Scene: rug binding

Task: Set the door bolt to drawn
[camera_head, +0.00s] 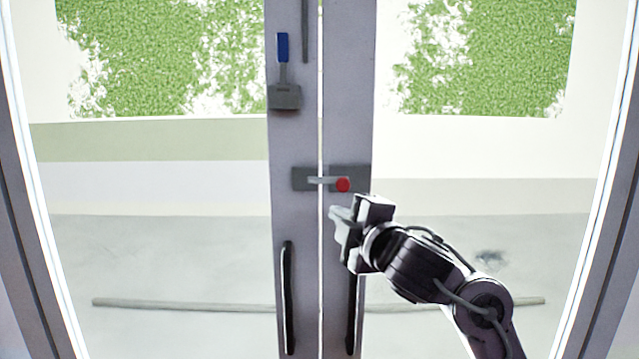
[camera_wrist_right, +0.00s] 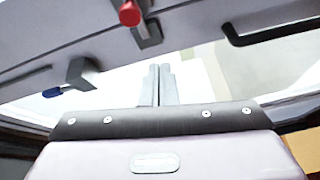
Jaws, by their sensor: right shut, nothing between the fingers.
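The door bolt (camera_head: 322,181) is a short pale bar with a red knob (camera_head: 343,185) at its right end. The bar lies level across the gap between the two door leaves, over a grey plate on each leaf. The red knob also shows at the top of the right wrist view (camera_wrist_right: 129,13). My right gripper (camera_head: 338,214) is just below the knob in the head view, apart from it. Its two fingers are together and empty in the right wrist view (camera_wrist_right: 160,84). My left gripper is not in view.
A lever with a blue grip (camera_head: 282,48) stands up from a grey box on the left leaf. A dark vertical pull handle (camera_head: 287,297) is on the left leaf; another (camera_head: 351,318) is on the right leaf, partly behind my right arm. Large glass panes flank both leaves.

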